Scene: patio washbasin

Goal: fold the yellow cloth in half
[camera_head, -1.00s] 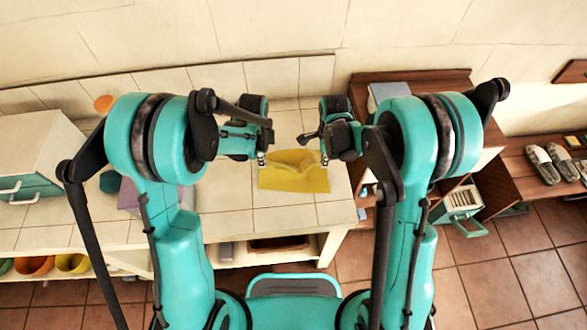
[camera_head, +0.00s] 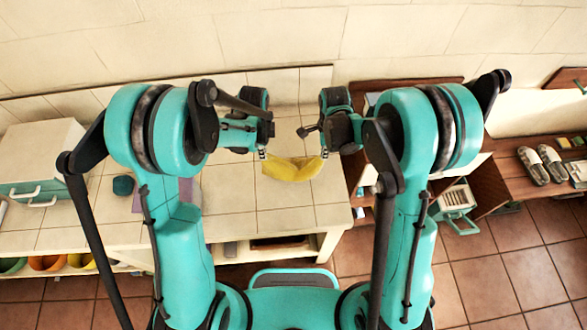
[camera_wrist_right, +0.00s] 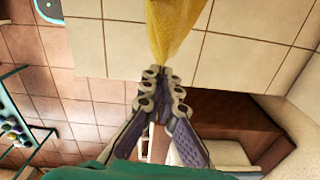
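The yellow cloth (camera_head: 290,170) is bunched into a narrow, sagging strip between my two grippers, above the tiled counter (camera_head: 235,200). My left gripper (camera_head: 263,154) is at its left end and appears shut on it. My right gripper (camera_head: 323,154) is at its right end. In the right wrist view, the right gripper's fingers (camera_wrist_right: 165,75) are closed together on the cloth (camera_wrist_right: 172,30), which stretches away from their tips. I cannot tell whether the cloth's lower edge touches the counter.
A dark teal cup (camera_head: 123,186) and a purple item (camera_head: 190,190) are on the counter at left, near a white drawer unit (camera_head: 40,160). Bowls (camera_head: 48,262) sit on the shelf below. The counter in front of the cloth is clear. Slippers (camera_head: 543,165) lie on a wooden shelf at right.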

